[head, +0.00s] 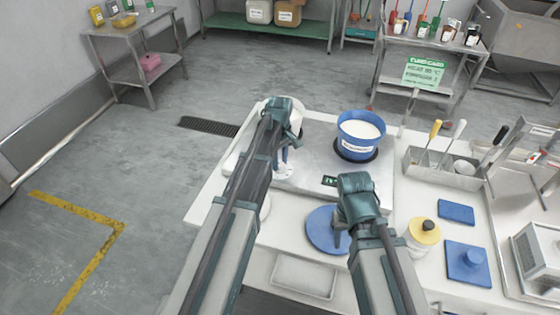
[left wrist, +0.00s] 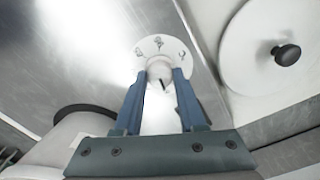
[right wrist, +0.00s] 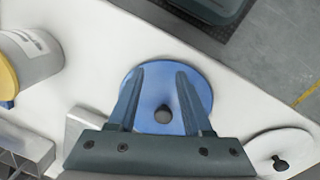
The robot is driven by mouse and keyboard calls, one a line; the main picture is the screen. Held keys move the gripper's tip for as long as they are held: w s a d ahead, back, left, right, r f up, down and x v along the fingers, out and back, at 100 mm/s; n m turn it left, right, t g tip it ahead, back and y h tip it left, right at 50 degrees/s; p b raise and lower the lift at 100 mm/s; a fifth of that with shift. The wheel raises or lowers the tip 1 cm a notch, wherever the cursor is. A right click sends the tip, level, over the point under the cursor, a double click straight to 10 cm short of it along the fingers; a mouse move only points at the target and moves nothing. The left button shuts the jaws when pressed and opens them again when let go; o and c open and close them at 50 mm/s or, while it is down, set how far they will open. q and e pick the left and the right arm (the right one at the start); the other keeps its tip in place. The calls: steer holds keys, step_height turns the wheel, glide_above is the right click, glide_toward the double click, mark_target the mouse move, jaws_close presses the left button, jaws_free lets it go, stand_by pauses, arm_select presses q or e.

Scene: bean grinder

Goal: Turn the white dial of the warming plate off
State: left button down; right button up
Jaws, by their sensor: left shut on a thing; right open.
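The warming plate (head: 320,165) is a flat steel slab on the white table; its steel also shows in the left wrist view (left wrist: 75,45). The white dial (left wrist: 158,68) has a round white face with several dark symbols (left wrist: 167,45). My left gripper (left wrist: 159,75) is shut on the dial's white knob, one blue finger on each side. A dark mark shows on the knob; I cannot tell which setting it points to. In the head view my left gripper (head: 282,162) is at the plate's left side. My right gripper (right wrist: 162,75) is open and empty above a blue lid (right wrist: 162,86).
A blue pot (head: 358,148) with white contents stands on a black ring on the plate. A white lid with a black knob (left wrist: 287,54) lies near the dial.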

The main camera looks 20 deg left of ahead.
mark_target(280, 164)
arm_select(q)
steer(key=n, duration=0.4)
steer(key=shift+n, duration=2.1)
steer(key=shift+c, duration=2.4)
jaws_free()
steer(key=shift+r, duration=0.1)
arm_select(e)
steer(key=shift+r, duration=0.1)
arm_select(q)
step_height(280, 164, up, 14)
steer(key=p, duration=1.3)
steer(key=shift+f+p, duration=0.2)
steer(key=shift+p, duration=0.2)
arm_select(e)
step_height(280, 164, up, 14)
steer(key=shift+f, duration=0.2)
